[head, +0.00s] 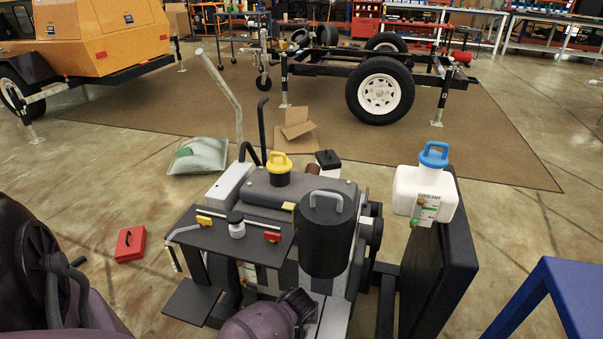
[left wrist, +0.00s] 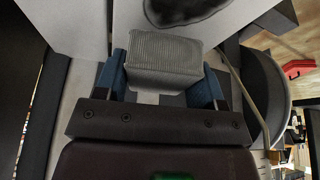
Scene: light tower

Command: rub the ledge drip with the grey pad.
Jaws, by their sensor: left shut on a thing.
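My left gripper (left wrist: 163,66) has blue fingers on either side of a ribbed grey pad (left wrist: 164,50), shut on it, in the left wrist view. A dark grey glossy patch, which looks like the drip (left wrist: 185,8), lies on a pale surface at the top of that view, cut by the frame edge. The pad is just below the patch in the picture, with a narrow pale gap between. I cannot tell whether the pad touches the surface. In the head view I cannot make out the pad, the drip or either gripper's fingers.
A white coolant jug (head: 424,188) stands at right. A red box (head: 130,244) lies on the floor at left. A blue frame (head: 556,290) is at lower right.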

